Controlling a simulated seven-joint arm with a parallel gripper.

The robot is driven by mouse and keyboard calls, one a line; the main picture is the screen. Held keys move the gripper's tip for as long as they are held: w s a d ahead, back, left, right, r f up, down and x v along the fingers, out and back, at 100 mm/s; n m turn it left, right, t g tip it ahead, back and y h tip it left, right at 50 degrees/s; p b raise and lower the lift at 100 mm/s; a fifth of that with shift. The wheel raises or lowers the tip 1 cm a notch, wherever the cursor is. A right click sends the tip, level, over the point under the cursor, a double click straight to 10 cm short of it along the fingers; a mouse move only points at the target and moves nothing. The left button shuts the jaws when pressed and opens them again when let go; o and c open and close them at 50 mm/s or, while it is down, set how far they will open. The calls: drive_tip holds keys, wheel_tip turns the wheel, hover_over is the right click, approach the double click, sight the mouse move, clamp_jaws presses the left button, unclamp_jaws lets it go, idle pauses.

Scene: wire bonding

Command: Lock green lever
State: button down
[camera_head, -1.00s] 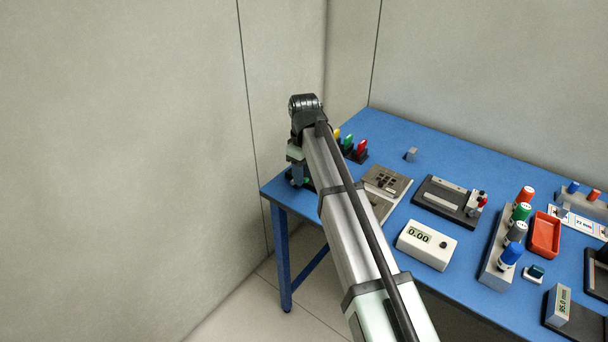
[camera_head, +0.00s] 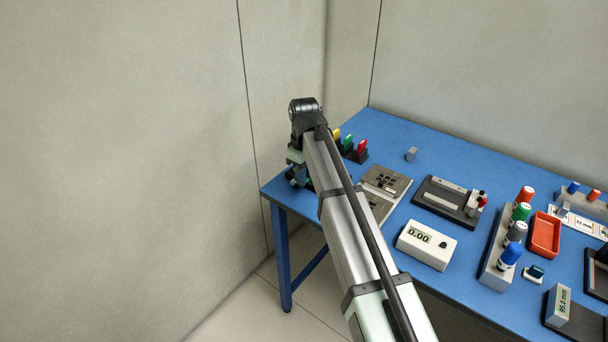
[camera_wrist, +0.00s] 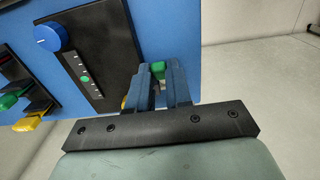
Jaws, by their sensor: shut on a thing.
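The green lever (camera_wrist: 158,67) shows as a small green block between my fingertips in the wrist view. My gripper (camera_wrist: 160,76) is shut on it, with the dark blue fingers on either side. The fingers hide most of the lever and its base, so I cannot tell its angle. In the head view my gripper (camera_head: 298,178) is at the table's left corner, and the arm hides much of that spot.
Beside the fingers is a dark panel (camera_wrist: 108,38) with a blue knob (camera_wrist: 48,37) and a scale with a green dot. Yellow, green and red tabs (camera_head: 349,144) stand behind my arm. A grey fixture plate (camera_head: 388,181) lies right of the arm. The table edge is close.

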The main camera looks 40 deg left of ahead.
drive_tip(key=shift+d, duration=0.1)
drive_tip(key=shift+s+d+f+y, duration=0.1)
drive_tip(key=shift+d+f+y, duration=0.25)
drive_tip(key=shift+y, duration=0.35)
drive_tip(key=shift+s+d+f+y, duration=0.1)
drive_tip(key=shift+d+f+y, duration=0.2)
drive_tip(key=shift+y, duration=0.4)
drive_tip(key=shift+w+d+f+y, duration=0.15)
drive_tip(key=shift+f+y, duration=0.1)
drive_tip(key=shift+y, duration=0.3)
drive_tip(key=shift+s+d+f+y, duration=0.1)
drive_tip(key=shift+d+f+y, duration=0.1)
drive_tip(key=shift+y, duration=0.35)
drive_tip(key=shift+w+f+y, duration=0.1)
drive_tip(key=shift+f+y, duration=0.5)
drive_tip(key=shift+y, duration=0.6)
drive_tip(key=c, duration=1)
unclamp_jaws()
drive_tip(key=shift+c, duration=0.2)
drive_tip(key=shift+w, duration=0.15)
